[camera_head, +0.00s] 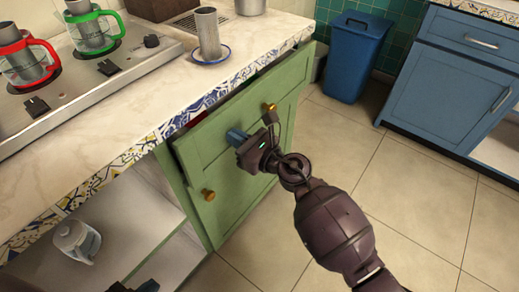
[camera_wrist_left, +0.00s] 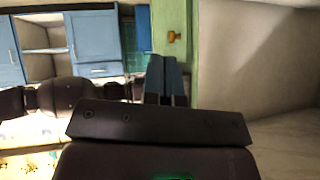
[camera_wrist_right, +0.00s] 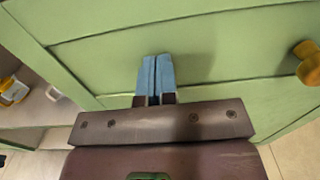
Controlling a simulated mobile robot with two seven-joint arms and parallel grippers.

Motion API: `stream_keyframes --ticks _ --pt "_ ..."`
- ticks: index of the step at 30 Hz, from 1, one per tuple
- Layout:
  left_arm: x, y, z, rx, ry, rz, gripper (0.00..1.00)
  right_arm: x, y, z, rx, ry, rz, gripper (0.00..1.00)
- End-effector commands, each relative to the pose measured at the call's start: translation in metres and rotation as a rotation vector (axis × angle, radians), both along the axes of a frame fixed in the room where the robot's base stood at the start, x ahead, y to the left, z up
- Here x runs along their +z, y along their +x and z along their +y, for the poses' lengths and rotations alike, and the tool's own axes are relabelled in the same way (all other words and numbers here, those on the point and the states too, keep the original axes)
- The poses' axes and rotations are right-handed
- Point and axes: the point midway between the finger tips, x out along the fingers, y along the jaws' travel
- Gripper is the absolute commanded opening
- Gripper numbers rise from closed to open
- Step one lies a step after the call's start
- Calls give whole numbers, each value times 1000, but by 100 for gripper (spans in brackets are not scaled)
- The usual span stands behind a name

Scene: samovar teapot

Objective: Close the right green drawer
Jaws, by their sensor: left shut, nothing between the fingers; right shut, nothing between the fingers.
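The green drawer (camera_head: 215,132) under the counter stands a little open, its front out past the counter edge, with a dark gap and something red visible behind its top edge. It has a gold knob (camera_head: 269,107). My right gripper (camera_head: 236,135) is shut and empty, its blue fingertips at the drawer front, left of the knob. In the right wrist view the fingers (camera_wrist_right: 157,62) are against or very near a green panel; contact is unclear. My left gripper is shut and empty in the left wrist view (camera_wrist_left: 167,70), beside a green upright with a gold knob (camera_wrist_left: 174,37).
Another gold knob (camera_head: 208,194) is lower on the green cabinet. Open shelves with a white jar (camera_head: 76,241) are at left. On the counter are a stove with red (camera_head: 27,60) and green (camera_head: 93,30) pots and a cup on a saucer (camera_head: 210,55). The floor (camera_head: 400,200) at right is clear.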

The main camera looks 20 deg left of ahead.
Motion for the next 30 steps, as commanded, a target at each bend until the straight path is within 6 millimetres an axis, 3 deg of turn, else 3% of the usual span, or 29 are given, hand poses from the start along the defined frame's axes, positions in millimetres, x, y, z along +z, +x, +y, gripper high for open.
stream_keyframes --ticks 3,10,30 --pt "0 1 -1 -5 2 -4 0 -3 5 18 0 0 4 0" --pt "1 2 0 -5 -7 -26 0 -2 12 36 0 -1 1 0" --pt "1 1 1 -2 -7 -25 0 4 15 37 -4 5 -5 0"
